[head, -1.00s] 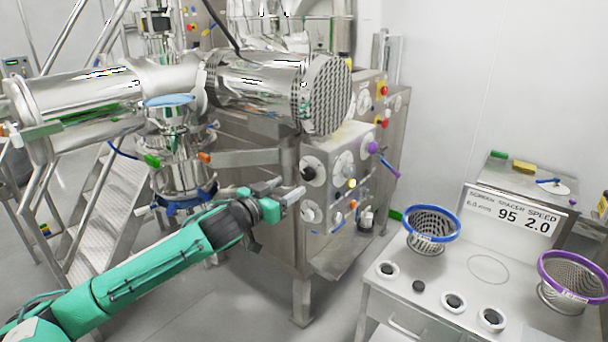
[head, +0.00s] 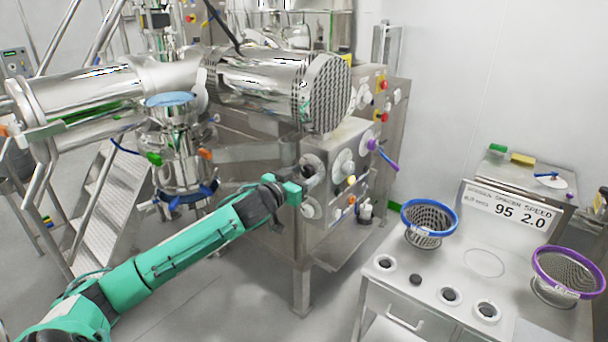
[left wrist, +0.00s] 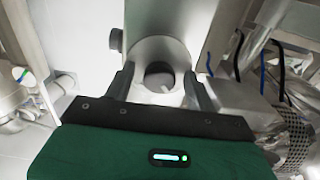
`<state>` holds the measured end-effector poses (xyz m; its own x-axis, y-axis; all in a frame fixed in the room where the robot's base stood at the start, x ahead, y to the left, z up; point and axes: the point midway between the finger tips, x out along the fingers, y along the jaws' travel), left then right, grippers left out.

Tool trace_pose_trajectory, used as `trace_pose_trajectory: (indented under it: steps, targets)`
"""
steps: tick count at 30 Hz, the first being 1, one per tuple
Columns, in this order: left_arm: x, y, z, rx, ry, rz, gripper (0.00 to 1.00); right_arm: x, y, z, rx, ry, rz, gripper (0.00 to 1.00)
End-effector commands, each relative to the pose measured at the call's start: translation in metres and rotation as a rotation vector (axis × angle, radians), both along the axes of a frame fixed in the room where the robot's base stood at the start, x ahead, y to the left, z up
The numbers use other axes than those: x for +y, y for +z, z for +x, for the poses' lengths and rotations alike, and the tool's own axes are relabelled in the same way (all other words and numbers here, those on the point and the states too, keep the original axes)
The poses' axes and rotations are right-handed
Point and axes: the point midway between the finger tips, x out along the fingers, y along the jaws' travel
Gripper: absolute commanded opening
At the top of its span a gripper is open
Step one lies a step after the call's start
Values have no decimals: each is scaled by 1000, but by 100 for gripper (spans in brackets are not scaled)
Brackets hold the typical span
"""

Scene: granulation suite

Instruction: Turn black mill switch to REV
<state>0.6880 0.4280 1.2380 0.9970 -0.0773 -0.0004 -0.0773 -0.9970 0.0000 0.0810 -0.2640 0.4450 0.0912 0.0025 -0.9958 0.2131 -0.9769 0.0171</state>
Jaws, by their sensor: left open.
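The black mill switch is a dark round knob on a white round plate on the side of the steel control cabinet. In the left wrist view the knob (left wrist: 158,70) sits between the two dark fingers, on its pale plate (left wrist: 150,46). In the head view the white plate (head: 315,160) is partly covered by my left gripper (head: 304,180). That gripper is open, with a finger on either side of the knob; I cannot tell whether they touch it. The switch's markings cannot be read. My right gripper is not in view.
A steel cylinder (head: 275,88) hangs above. At the right, a bench (head: 450,262) holds a blue-rimmed basket (head: 430,222) and a purple-rimmed basket (head: 570,275).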

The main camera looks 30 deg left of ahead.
Motion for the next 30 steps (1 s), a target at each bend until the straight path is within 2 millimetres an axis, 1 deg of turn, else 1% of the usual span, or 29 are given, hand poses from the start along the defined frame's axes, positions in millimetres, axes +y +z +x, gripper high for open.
trace_pose_trajectory:
  steps: [2,6,9,14,20,26,30]
  targets:
    - [0,0,0,0,0,0,56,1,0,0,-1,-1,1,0]
    - [0,0,0,0,0,0,28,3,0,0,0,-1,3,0]
    - [0,0,0,0,0,0,11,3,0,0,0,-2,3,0]
    - [0,0,0,0,0,5,11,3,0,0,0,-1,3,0]
    - [0,1,0,-4,0,54,11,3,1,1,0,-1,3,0]
    - [1,1,0,-14,0,176,11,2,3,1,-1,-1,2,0]
    - [1,1,0,-23,-1,298,11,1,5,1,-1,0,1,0]
